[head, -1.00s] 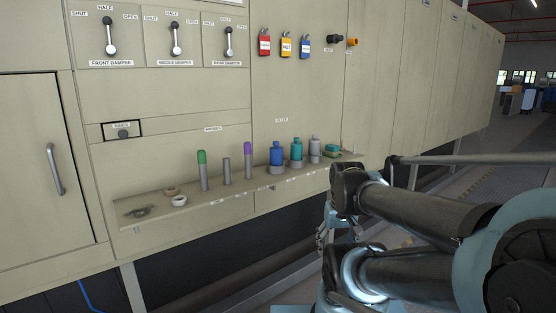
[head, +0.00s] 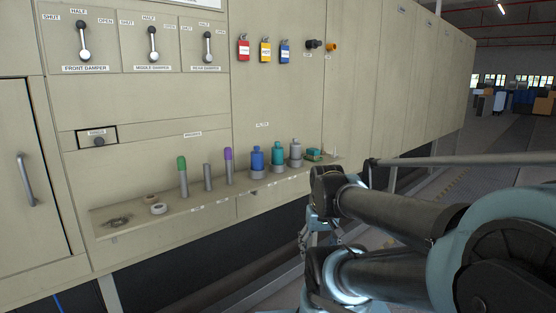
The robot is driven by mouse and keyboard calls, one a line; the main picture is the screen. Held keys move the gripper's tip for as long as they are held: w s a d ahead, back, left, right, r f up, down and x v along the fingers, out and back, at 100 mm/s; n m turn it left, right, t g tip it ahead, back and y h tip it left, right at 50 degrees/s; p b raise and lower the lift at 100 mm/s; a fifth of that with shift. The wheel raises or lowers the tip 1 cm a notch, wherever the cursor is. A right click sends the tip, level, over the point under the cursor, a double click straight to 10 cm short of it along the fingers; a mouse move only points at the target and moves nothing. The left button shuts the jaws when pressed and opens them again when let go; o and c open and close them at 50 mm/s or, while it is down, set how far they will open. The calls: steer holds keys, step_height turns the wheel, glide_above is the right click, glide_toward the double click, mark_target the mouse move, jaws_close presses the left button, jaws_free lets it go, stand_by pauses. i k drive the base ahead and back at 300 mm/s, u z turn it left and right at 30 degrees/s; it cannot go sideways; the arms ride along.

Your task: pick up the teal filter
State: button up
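The teal filter (head: 277,153) is a small bottle-like piece with a narrower top. It stands upright on a grey base on the shelf (head: 130,222) of the beige furnace panel, between a blue filter (head: 257,158) and a grey filter (head: 296,151). My gripper (head: 312,238) hangs below and to the right of the teal filter in the picture, apart from it and lower than the shelf. It is partly hidden by my arm and small, so I cannot tell whether its fingers are open. Nothing shows held in it.
Green-topped (head: 183,177), plain grey (head: 208,177) and purple-topped (head: 228,166) rods stand left of the filters. Two rings (head: 158,208) lie further left. A small teal block (head: 313,154) lies right of the grey filter. Padlocks (head: 265,51) and damper levers (head: 153,45) are above.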

mark_target(277, 152)
steer(key=k, duration=1.25)
steer(key=z, duration=0.6)
steer(key=i, duration=1.75)
steer(key=u, duration=0.15)
